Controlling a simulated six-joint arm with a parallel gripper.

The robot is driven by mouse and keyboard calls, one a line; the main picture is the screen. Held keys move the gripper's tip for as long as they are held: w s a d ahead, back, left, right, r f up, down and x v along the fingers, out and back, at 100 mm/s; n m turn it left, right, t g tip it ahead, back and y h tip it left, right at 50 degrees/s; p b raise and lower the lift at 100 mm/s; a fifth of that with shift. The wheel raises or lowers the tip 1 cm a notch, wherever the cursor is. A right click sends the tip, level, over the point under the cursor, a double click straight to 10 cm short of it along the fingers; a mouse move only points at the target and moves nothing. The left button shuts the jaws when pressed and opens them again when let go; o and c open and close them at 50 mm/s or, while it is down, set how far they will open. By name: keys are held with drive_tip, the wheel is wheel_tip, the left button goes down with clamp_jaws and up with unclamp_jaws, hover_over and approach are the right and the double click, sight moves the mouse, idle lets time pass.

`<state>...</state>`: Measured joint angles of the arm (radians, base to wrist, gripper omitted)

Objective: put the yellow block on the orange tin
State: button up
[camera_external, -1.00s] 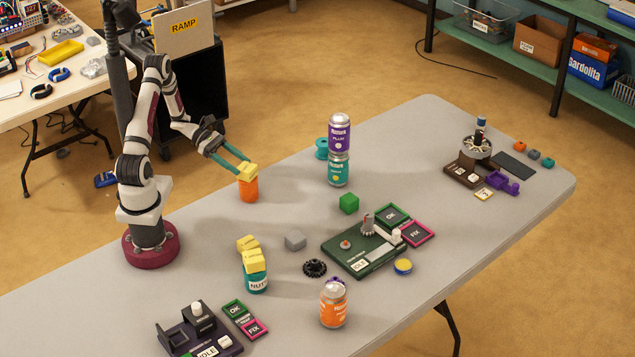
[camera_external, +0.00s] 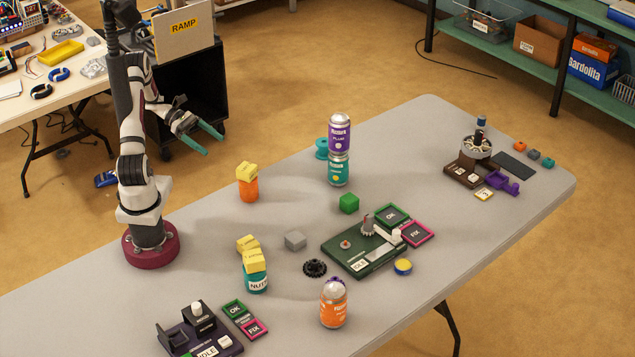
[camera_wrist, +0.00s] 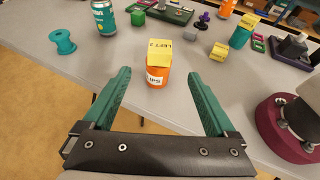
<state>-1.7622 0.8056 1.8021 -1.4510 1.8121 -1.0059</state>
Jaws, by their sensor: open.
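A yellow block (camera_external: 247,171) rests on top of the orange tin (camera_external: 248,190), near the table's back edge. In the wrist view the yellow block (camera_wrist: 159,52) shows lettering on its side and the orange tin (camera_wrist: 157,77) stands upright beneath it. My gripper (camera_external: 214,143) is open and empty, above and to the left of the tin, clear of the block. In the wrist view its two teal fingers (camera_wrist: 162,78) are spread wide with nothing between them. Another yellow block (camera_external: 255,261) sits on the teal tin (camera_external: 256,283), with one more yellow block (camera_external: 247,243) behind it.
A grey block (camera_external: 295,240), a green block (camera_external: 349,203) and a black gear (camera_external: 315,268) lie mid-table. A purple can (camera_external: 340,133) stands on a teal can (camera_external: 338,170), beside a teal spool (camera_external: 322,148). A green board (camera_external: 350,255) and an orange can (camera_external: 333,305) are nearer the front.

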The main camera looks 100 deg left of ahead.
drive_tip(key=w+d+r+m+g+h, duration=0.25)
drive_tip(key=w+d+m+g, duration=0.2)
drive_tip(key=d+m, duration=0.35)
drive_tip(key=w+d+r+m+g+h, duration=0.1)
drive_tip(key=w+d+r+m+g, duration=0.25)
drive_tip(key=d+m+g, duration=0.4)
drive_tip(key=s+d+r+m+y, duration=0.1)
drive_tip(key=s+d+m+y, duration=0.2)
drive_tip(key=m, duration=0.7)
drive_tip(key=s+d+r+m+y, duration=0.1)
drive_tip(key=s+d+m+y, duration=0.2)
drive_tip(key=d+m+y, duration=0.4)
drive_tip(key=d+m, duration=0.3)
drive_tip(key=m, duration=0.1)
drive_tip(key=shift+s+r+g, duration=0.2)
drive_tip(key=shift+s+g, duration=0.15)
drive_tip(key=shift+g, duration=0.05)
